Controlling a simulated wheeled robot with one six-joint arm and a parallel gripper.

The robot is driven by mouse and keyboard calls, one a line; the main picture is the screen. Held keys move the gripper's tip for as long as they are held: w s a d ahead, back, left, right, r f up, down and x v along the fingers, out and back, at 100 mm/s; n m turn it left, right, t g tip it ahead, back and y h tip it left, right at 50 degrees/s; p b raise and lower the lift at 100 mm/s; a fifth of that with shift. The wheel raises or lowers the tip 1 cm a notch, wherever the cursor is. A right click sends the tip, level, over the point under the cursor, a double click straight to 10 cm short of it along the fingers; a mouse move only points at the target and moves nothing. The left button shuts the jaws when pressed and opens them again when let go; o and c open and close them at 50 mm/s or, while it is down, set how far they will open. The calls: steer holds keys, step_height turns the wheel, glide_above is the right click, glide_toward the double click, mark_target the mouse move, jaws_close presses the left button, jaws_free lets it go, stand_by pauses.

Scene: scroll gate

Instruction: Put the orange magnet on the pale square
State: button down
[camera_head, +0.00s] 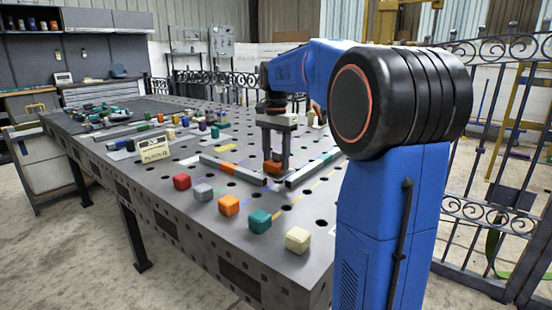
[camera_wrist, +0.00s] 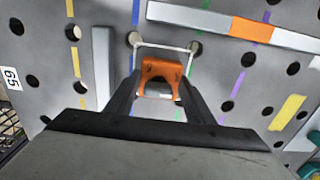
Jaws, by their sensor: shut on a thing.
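The orange magnet (camera_head: 271,168) is between the fingers of my gripper (camera_head: 275,158), low over the table. In the wrist view, the magnet (camera_wrist: 162,70) is an orange arched block, and my gripper (camera_wrist: 158,95) is shut on it. The pale square (camera_wrist: 165,45) shows there as a thin whitish outline on the grey table. Its far edge lies just beyond the magnet, and its near part is hidden behind the magnet and fingers. I cannot tell whether the magnet touches the table.
Grey bars stand around the gripper, one with an orange section (camera_head: 228,166). A row of red (camera_head: 181,181), grey (camera_head: 203,192), orange (camera_head: 229,205), teal (camera_head: 260,221) and cream (camera_head: 297,239) blocks lies in front. A sign (camera_head: 153,150) stands at left, with several small parts behind it.

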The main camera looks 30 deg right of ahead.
stand_by(0.3)
steer(key=c, duration=0.8)
jaws_free()
steer(key=shift+f, duration=0.1)
steer(key=shift+c, duration=0.2)
step_height(320, 180, up, 12)
steer(key=shift+f, duration=0.2)
steer(key=shift+r, duration=0.35)
